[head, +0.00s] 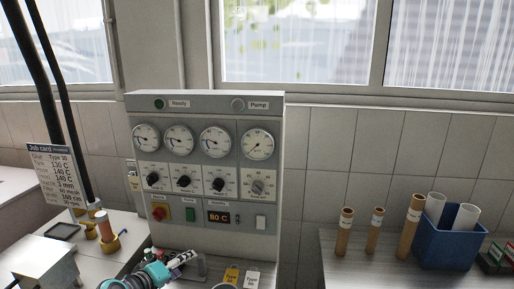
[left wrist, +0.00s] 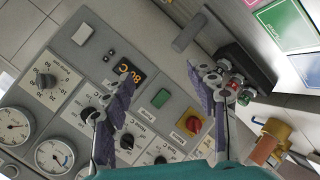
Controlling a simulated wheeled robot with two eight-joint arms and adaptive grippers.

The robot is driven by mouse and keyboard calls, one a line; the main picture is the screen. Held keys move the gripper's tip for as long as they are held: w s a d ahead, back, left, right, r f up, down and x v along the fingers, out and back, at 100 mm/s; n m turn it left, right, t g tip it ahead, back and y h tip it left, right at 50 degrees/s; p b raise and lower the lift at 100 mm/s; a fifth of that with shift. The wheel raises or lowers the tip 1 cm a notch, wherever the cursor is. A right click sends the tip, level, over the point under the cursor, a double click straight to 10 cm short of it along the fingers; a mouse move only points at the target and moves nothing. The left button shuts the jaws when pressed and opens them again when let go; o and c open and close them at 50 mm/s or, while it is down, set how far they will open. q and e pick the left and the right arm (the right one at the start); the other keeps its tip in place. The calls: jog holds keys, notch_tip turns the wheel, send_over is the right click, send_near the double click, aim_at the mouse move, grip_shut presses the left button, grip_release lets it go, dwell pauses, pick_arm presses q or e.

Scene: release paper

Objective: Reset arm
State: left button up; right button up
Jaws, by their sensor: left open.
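My left gripper (head: 180,260) is low in the head view, in front of the lower part of the grey control panel (head: 270,103). In the left wrist view its two purple-padded fingers (left wrist: 160,76) are spread apart with nothing between them. Behind them that view shows the panel's green button (left wrist: 161,98), red button (left wrist: 193,124) and black knobs. My right gripper is in neither view.
The panel carries round gauges and a display (head: 219,217) reading 80 C. A job card (head: 55,178) stands at the left. On the right bench are brown tubes (head: 345,231) and a blue bin (head: 445,247) holding white rolls. Tags (head: 232,276) lie near the gripper.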

pick_arm(q)
jog(key=s+d+f+m+g+y, duration=0.2)
jog(key=s+f+m, duration=0.1)
jog(key=s, duration=0.7)
jog(key=s+d+f+m+g+y, duration=0.2)
jog(key=s+f+m, duration=0.2)
jog(key=s, duration=0.7)
jog(key=shift+f+m+g, duration=0.25)
jog(key=shift+m+g, duration=0.05)
jog(key=shift+g, duration=0.1)
